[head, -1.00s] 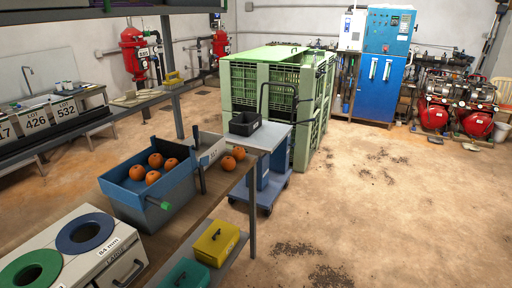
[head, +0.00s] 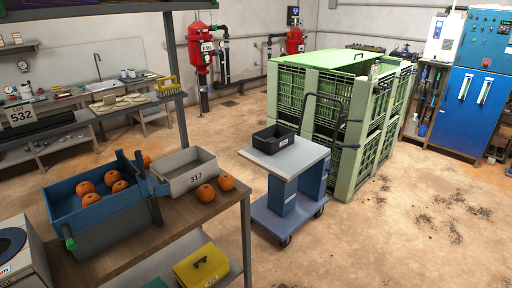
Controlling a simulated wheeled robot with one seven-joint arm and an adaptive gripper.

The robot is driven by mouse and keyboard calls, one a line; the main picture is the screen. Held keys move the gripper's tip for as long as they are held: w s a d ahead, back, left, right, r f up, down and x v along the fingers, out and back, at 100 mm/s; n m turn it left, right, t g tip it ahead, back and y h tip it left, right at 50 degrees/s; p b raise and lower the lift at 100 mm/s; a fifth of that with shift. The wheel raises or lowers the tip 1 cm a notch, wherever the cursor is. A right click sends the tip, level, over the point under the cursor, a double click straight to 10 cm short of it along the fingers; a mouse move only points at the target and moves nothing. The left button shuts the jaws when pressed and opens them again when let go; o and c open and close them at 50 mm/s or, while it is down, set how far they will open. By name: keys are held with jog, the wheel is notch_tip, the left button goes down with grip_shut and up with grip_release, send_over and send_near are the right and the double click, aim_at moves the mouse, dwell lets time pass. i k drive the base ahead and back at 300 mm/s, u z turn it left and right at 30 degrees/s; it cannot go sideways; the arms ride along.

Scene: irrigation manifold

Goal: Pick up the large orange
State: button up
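Several oranges lie in a blue bin (head: 107,222) on the wooden bench at the left. Among them are a left orange (head: 85,188) and a front orange (head: 91,199). Two more lie on the bench top to the right, in front of a grey bin: a nearer orange (head: 206,193) and a farther orange (head: 226,182). Another orange (head: 146,160) shows partly behind the blue bin's right end. The nearer bench orange looks slightly bigger, but I cannot tell surely which is the large one. My gripper is not in view.
The grey bin (head: 185,168) labelled 317 stands beside the blue bin. A trolley (head: 287,160) with a black tray (head: 274,137) stands right of the bench, before green crates (head: 335,120). A yellow box (head: 202,266) sits on the lower shelf. Floor at the right is clear.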

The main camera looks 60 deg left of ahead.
aim_at(226, 181)
jog(key=i, duration=0.35)
jog(key=u, duration=2.45)
